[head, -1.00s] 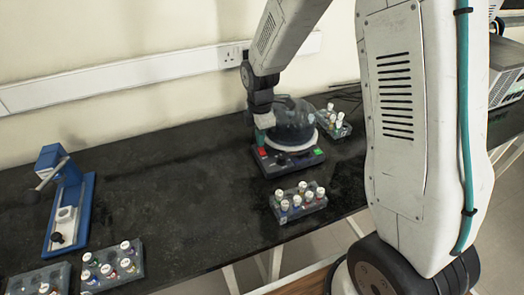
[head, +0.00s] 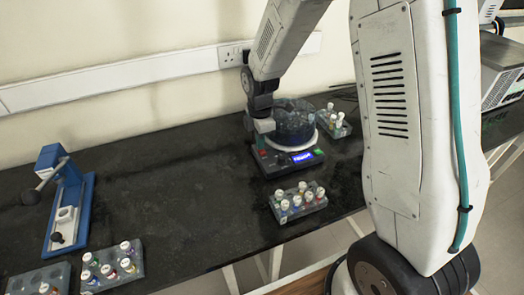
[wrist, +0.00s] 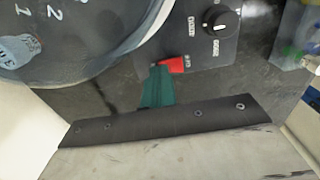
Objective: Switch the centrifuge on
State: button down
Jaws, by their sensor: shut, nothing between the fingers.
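The centrifuge (head: 293,125) stands on the dark bench, a round clear-walled bowl on a dark base. Its front display (head: 303,157) is lit blue, with a green button (head: 319,152) to the right. A red switch is at the left of the front panel; it shows in the wrist view (wrist: 172,65) beside a black knob (wrist: 222,22). My gripper (wrist: 157,88) is shut and empty, its teal fingertips at the red switch, seemingly touching it. In the head view my gripper (head: 261,139) is low at the panel's left end.
A rack of capped vials (head: 298,202) stands just in front of the centrifuge, another (head: 334,121) behind it to the right. A blue press-like device (head: 68,200) and more racks (head: 110,264) are at left. The bench between is clear.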

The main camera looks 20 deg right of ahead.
jog(key=shift+r, duration=2.5)
jog(key=shift+s+m, duration=0.35)
jog(key=shift+m, duration=0.45)
jog(key=s+d+r+m, duration=0.1)
jog(key=s+r+m, duration=0.4)
jog(key=s, duration=0.4)
jog(key=s+d+r+m+t, duration=0.1)
jog(key=s+r+m, duration=0.5)
jog(key=s, duration=0.4)
jog(key=s+d+r+m, duration=0.1)
jog(key=s+r+m, duration=0.4)
jog(key=s, duration=0.5)
notch_tip(320, 180, up, 2)
jog(key=shift+s+r, duration=0.1)
jog(key=shift+s, duration=0.1)
